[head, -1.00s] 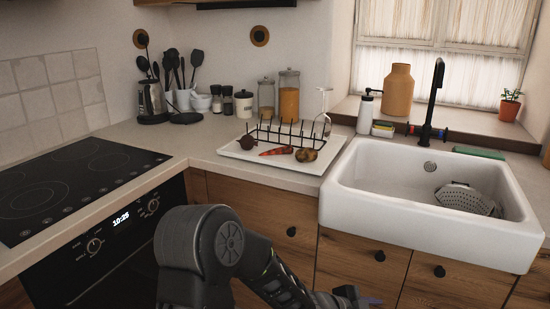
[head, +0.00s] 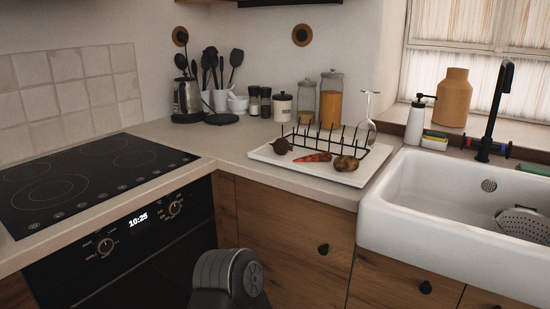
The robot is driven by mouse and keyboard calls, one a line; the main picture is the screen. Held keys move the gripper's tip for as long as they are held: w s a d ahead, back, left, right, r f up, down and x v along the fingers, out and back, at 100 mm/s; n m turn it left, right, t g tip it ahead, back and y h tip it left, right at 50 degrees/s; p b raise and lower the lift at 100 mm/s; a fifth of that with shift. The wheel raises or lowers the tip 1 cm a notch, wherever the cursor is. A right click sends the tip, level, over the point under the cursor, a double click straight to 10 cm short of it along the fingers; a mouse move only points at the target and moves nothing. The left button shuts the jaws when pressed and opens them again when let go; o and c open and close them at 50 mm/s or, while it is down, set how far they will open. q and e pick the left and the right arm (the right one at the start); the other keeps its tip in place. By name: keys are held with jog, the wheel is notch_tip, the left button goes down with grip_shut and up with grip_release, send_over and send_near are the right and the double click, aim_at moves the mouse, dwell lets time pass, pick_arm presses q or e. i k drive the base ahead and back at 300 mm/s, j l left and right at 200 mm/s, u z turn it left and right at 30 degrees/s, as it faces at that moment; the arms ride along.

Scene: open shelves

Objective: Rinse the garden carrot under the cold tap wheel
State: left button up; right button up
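The orange-red carrot (head: 312,157) lies on a white tray (head: 344,179) on the counter, between a dark round beetroot-like vegetable (head: 281,146) and a brownish potato-like one (head: 346,163). The black tap (head: 492,110) stands behind the white sink (head: 440,238) at the right. No water shows from the spout. Only a dark arm link of mine shows at the bottom; neither gripper is in view.
A black rack (head: 322,140) and an upturned wine glass (head: 368,118) stand at the tray. A soap bottle (head: 415,119) is left of the tap. A metal colander (head: 524,225) lies in the sink. The hob (head: 90,178) fills the left; the counter before the kettle is clear.

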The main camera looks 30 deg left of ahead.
aim_at(503, 149)
jog(key=i+u, duration=0.25)
jog(key=u, duration=0.2)
jog(key=i+u, duration=0.3)
jog(key=u, duration=0.15)
jog(key=z, duration=1.3)
